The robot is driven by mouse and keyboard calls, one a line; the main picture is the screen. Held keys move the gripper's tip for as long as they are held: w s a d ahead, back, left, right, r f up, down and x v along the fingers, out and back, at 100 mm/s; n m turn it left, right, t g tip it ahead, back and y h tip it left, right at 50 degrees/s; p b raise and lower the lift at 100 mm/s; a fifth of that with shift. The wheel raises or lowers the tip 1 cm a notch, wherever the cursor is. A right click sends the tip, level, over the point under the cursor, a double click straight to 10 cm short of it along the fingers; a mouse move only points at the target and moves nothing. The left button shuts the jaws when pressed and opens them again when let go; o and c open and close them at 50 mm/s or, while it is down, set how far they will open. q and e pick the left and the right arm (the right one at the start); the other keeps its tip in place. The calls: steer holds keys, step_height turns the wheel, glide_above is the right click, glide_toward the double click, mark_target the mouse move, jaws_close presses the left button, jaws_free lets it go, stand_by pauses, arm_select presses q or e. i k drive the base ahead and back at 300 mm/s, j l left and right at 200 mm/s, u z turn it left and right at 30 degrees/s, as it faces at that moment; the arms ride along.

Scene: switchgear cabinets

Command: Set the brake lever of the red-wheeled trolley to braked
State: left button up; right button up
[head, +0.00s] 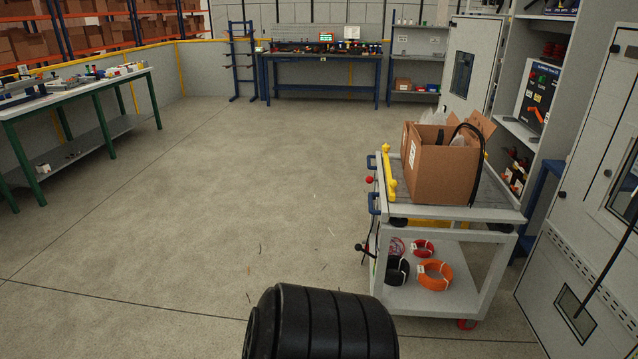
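The trolley (446,212) stands at the right in the head view, with a grey top, a lower shelf and a red wheel (467,324) at its near right foot. On its left end are two blue handles and a red ball knob (370,180) between them. Lower on that end is a dark lever-like part with a black knob (359,247). I cannot tell for sure which is the brake lever, or how it is set. Neither of my grippers is in view.
An open cardboard box (442,172) and a yellow bar (388,172) are on the trolley's top; orange, red and black coils lie on its shelf. Grey cabinets (590,210) stand close on its right. The floor (220,180) left of it is clear except for small scraps.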

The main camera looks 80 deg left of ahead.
mark_target(358, 247)
steer(key=u, duration=2.5)
steer(key=i+j, duration=0.2)
steer(key=i, duration=0.3)
steer(key=i+j, duration=0.15)
steer(key=i, duration=0.35)
steer(key=i+j, duration=0.2)
steer(key=i, duration=0.3)
steer(key=i+j, duration=0.15)
steer(key=i, duration=0.35)
steer(key=j+u, duration=0.05)
